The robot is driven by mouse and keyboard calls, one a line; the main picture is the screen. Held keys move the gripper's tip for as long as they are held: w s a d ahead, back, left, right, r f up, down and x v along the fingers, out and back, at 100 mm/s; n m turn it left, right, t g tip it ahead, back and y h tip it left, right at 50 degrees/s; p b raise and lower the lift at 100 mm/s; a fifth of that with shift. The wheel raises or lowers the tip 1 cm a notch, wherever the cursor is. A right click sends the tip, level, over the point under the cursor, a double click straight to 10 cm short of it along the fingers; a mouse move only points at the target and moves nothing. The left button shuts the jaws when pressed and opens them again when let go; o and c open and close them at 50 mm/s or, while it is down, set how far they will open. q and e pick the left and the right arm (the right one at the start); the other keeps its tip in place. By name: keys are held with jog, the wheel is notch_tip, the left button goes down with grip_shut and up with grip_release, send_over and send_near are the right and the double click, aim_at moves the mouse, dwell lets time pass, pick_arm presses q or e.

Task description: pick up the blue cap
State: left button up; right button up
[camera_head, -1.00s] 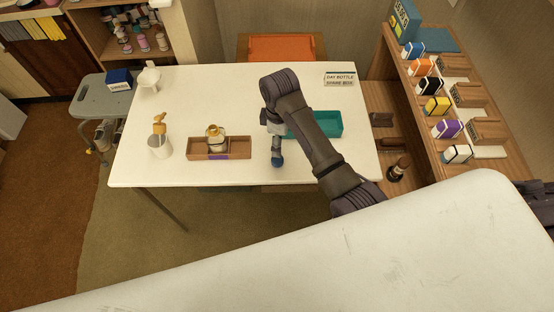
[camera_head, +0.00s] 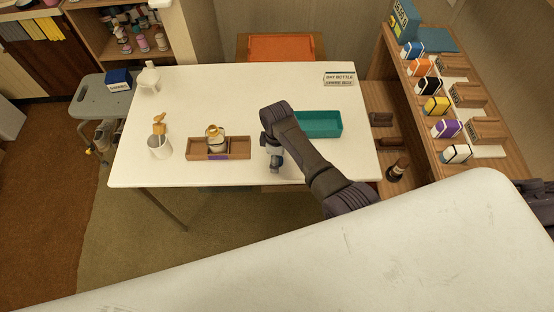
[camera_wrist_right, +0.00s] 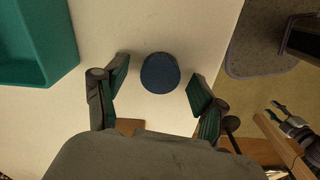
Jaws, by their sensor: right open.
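The blue cap (camera_wrist_right: 160,73) is a dark blue round piece in the right wrist view, on the white table (camera_head: 215,95). My right gripper (camera_wrist_right: 159,86) is open, with one finger on each side of the cap and a gap on both sides. I cannot tell its height above the cap. In the head view my right gripper (camera_head: 275,165) is over the near part of the table, and I cannot make out the cap beneath it. At the lower right of the wrist view is what looks like my left gripper (camera_wrist_right: 280,112), too small to read.
A teal tray (camera_head: 320,131) lies beyond my right arm. A wooden tray (camera_head: 240,149) with a bottle (camera_head: 214,143) stands left of my right gripper. A wooden rack (camera_head: 490,128) with several coloured boxes is at right.

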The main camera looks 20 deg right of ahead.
jog(key=c, duration=0.9)
jog(key=shift+o, duration=0.2)
jog(key=shift+r, duration=0.1)
